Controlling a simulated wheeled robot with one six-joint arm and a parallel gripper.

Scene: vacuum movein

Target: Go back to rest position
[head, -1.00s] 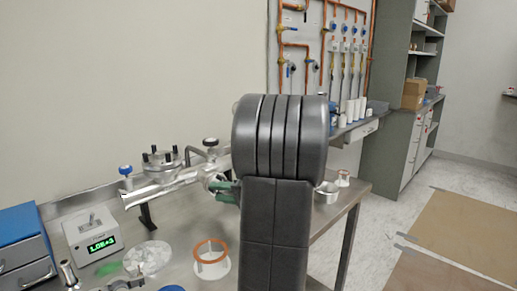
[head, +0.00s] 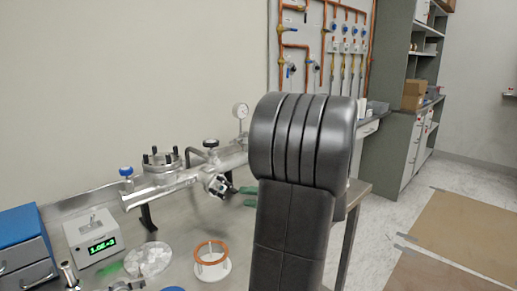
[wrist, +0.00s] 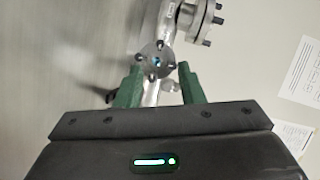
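My gripper (wrist: 157,80) shows in the wrist view with its two green fingers spread apart and nothing between them. Beyond the fingers is a round metal flange (wrist: 157,58) on a steel pipe. In the head view my dark arm fills the middle, and the green fingertips (head: 238,190) show just left of it, near the flange (head: 219,185) on the side of the steel vacuum manifold (head: 175,187). Much of my gripper is hidden behind the arm in the head view.
The metal bench holds a gauge box (head: 94,238) with a green display, a blue drawer unit (head: 24,251), a clear round piece (head: 148,259) and an orange-rimmed white ring stand (head: 211,264). Shelves (head: 410,110) stand at the back right. Open floor lies right.

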